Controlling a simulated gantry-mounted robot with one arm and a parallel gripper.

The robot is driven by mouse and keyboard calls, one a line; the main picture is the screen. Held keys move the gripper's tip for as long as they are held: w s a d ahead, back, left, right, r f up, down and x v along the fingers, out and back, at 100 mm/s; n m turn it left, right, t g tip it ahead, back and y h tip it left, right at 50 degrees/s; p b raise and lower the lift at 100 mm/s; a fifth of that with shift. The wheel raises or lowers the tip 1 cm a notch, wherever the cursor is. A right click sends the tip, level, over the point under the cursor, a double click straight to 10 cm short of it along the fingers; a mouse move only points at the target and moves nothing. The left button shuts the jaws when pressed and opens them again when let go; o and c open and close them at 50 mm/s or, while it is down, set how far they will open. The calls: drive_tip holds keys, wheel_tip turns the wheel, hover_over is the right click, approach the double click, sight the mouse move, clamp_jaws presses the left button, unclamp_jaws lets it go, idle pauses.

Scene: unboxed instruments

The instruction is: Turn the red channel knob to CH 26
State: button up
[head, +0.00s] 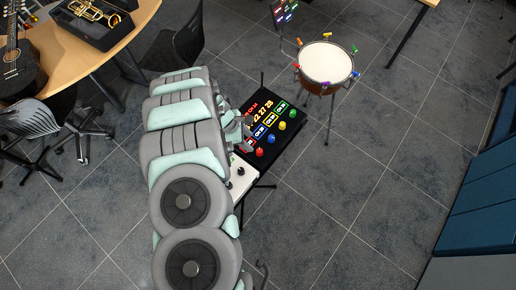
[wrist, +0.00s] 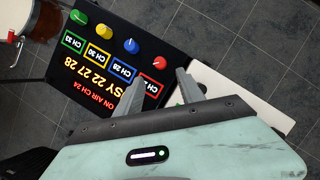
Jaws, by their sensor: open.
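The red knob (wrist: 159,63) is the rightmost on the black panel (wrist: 185,55) in the wrist view; it also shows in the head view (head: 259,152). The red-framed readout beside it starts "CH 2", but its last digit is hidden by a finger. The lit text reads "ON AIR CH 24" and "BUSY 22 27 28", partly covered. My gripper (wrist: 161,73) is open, its fingertips on either side of the red knob as seen from the wrist; contact and height cannot be told. In the head view my arm covers part of the panel.
Blue (wrist: 131,45), yellow (wrist: 104,30) and green (wrist: 78,17) knobs stand in a row beside the red one. A white box (head: 240,182) adjoins the panel. A drum (head: 326,64) stands behind, with clear floor to the right.

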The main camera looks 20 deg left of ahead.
sight(259, 151)
drive_tip(key=shift+p+x, duration=0.8)
drive_tip(key=shift+x, duration=4.25)
drive_tip(key=shift+s, duration=0.1)
clamp_jaws()
